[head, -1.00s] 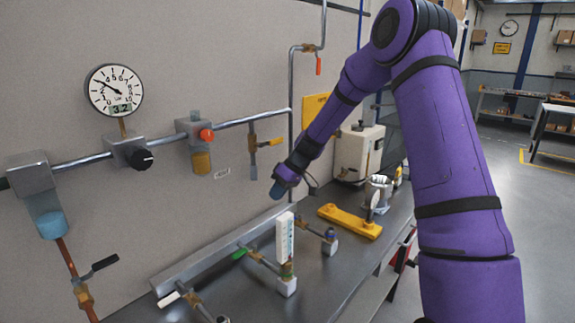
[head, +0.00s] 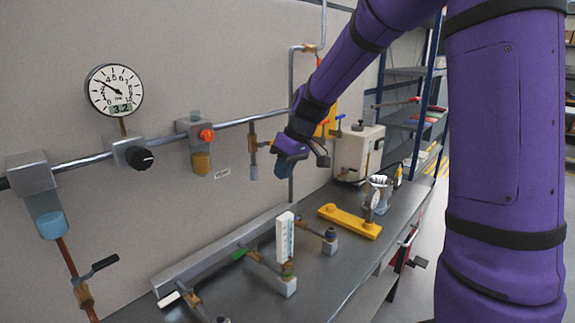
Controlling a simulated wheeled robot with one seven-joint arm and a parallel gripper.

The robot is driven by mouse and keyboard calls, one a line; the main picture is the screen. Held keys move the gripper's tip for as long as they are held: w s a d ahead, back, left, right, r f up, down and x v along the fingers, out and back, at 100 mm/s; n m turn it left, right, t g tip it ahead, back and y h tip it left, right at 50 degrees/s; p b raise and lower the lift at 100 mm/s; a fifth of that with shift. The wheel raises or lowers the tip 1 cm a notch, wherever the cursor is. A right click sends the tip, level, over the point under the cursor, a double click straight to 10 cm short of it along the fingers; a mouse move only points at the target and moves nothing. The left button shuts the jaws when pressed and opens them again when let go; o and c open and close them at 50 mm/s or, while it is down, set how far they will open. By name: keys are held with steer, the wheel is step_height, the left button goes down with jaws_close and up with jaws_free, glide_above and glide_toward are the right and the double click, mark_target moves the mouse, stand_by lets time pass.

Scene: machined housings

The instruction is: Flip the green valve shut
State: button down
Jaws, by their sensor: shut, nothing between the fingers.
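The green valve handle (head: 240,253) sits on a brass fitting at the back of the metal bench, on a short pipe that runs to a block with an upright white flow tube (head: 285,238). My gripper (head: 281,176) is shut and empty. It hangs in the air above the bench, up and to the right of the green handle and well apart from it. It is near the wall valve below the pipe. My own wrist partly hides that valve's handle.
A yellow bar (head: 350,221) lies on the bench (head: 330,275). A gauge (head: 114,90) and a black knob (head: 140,157) are on the wall pipe.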

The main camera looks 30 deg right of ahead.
steer(key=shift+h, duration=0.3)
steer(key=shift+s+a+r, duration=0.2)
steer(key=shift+s+r, duration=1.2)
steer(key=shift+s, duration=0.3)
steer(key=s+r+m+t+h, duration=0.1)
steer(key=s+r, duration=0.3)
steer(key=s, duration=0.9)
steer(key=s+d+r+m+t+h, duration=0.1)
steer(key=s+r+m+t+h, duration=0.1)
steer(key=s, duration=1.1)
steer(key=shift+s+d+r+m, duration=0.2)
steer(key=shift+s+r+m, duration=0.1)
steer(key=shift+r+m, duration=0.65)
steer(key=shift+f, duration=0.1)
